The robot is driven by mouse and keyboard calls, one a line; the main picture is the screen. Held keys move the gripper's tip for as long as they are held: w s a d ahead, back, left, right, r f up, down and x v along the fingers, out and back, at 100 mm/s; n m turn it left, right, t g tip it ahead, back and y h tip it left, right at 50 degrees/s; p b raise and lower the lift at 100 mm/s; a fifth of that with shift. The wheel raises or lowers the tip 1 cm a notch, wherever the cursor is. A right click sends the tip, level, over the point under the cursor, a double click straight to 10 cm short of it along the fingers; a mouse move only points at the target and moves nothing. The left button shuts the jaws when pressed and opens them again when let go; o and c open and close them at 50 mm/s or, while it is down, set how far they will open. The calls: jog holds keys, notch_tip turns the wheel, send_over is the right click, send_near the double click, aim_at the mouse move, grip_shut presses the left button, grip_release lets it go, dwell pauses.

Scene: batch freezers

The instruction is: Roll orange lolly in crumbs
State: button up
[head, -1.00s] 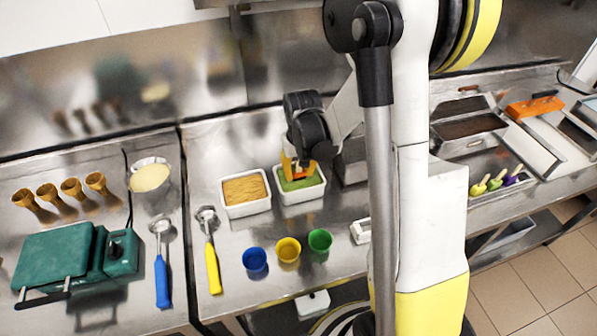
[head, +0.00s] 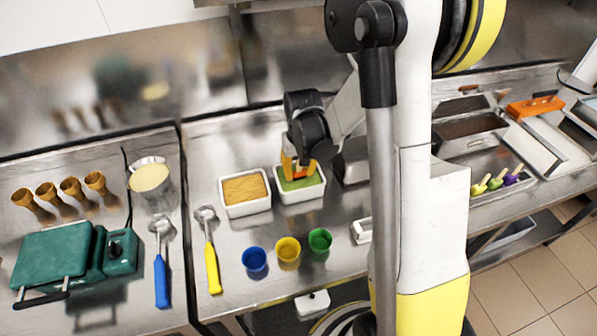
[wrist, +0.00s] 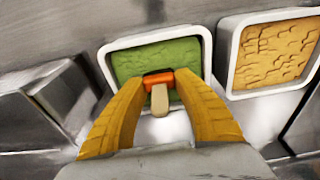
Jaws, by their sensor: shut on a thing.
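The orange lolly (wrist: 157,78) is between the yellow fingers of my gripper (wrist: 160,72) in the wrist view. Its pale stick (wrist: 159,100) points back towards the palm. In the head view my gripper (head: 298,165) points down into a white tray of green crumbs (head: 300,184). The lolly is at the near part of the green crumbs (wrist: 155,55); whether it touches them I cannot tell. The fingers hide part of it in the head view.
A white tray of tan crumbs (head: 246,190) stands beside the green one, left in the head view. Blue (head: 255,260), yellow (head: 288,253) and green cups (head: 320,241) stand in front. Several lollies (head: 495,181) lie at the right. A metal container (head: 352,163) stands close right.

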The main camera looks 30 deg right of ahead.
jog(key=shift+s+d, duration=0.15)
jog(key=shift+d, duration=0.65)
jog(key=shift+w+a+b, duration=0.15)
jog(key=shift+a+b, duration=0.1)
jog(key=shift+a, duration=0.55)
jog(key=shift+w+a+b, duration=0.15)
jog(key=shift+a+b, duration=0.05)
jog(key=shift+a, duration=0.6)
jog(key=shift+s+d+b, duration=0.15)
jog(key=shift+d, duration=0.65)
jog(key=shift+s+d+b, duration=0.15)
jog(key=shift+d, duration=0.6)
jog(key=shift+w+a, duration=0.15)
jog(key=shift+a, duration=0.6)
jog(key=shift+r+p, duration=1.9)
jog(key=shift+r, duration=1.05)
